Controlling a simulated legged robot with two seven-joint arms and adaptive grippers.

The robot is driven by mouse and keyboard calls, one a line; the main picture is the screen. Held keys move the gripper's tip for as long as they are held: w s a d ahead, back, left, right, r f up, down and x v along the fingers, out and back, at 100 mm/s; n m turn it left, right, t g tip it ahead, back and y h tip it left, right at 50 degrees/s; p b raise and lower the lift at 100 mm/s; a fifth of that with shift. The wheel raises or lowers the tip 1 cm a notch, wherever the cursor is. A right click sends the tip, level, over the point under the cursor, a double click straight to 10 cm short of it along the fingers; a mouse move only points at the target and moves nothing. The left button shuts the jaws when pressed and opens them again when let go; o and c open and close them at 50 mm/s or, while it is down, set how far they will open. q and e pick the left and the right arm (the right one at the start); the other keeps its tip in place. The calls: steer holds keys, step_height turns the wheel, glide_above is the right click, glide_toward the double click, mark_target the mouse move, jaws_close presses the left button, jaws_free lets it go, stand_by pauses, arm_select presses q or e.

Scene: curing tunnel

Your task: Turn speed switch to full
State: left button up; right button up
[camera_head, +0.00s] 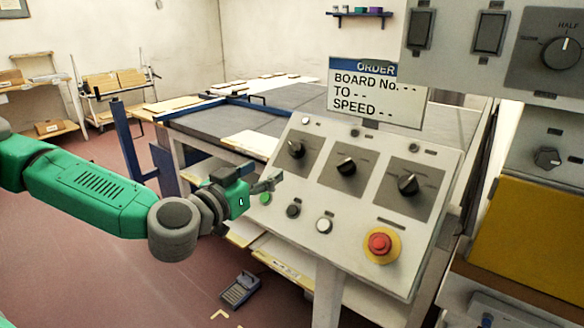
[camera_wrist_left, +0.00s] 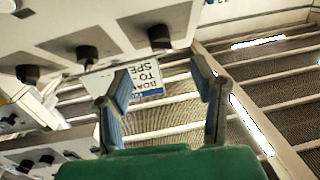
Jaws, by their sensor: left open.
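A black rotary knob (camera_head: 562,53) with the label HALF above it sits on a grey panel at the upper right of the head view. Its other labels are cut off or unreadable. The sloped console (camera_head: 345,215) carries three black rotary knobs, left (camera_head: 296,149), middle (camera_head: 346,166) and right (camera_head: 409,184), whose labels I cannot read. My left gripper (camera_head: 270,182) is open and empty at the console's left edge, well left of the HALF knob. In the left wrist view its fingers (camera_wrist_left: 165,105) stand apart with nothing between them; several dark knobs (camera_wrist_left: 88,54) show beyond.
A red stop button (camera_head: 380,243) on a yellow ring and small push buttons sit low on the console. An order sign (camera_head: 376,92) reading BOARD No., TO and SPEED stands above it. A yellow panel (camera_head: 530,232) is at right. Open floor (camera_head: 90,255) lies left.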

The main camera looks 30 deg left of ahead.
mark_target(292, 152)
arm_select(q)
steer(key=w, duration=1.1)
steer(key=shift+a, duration=0.1)
steer(key=c, duration=1.1)
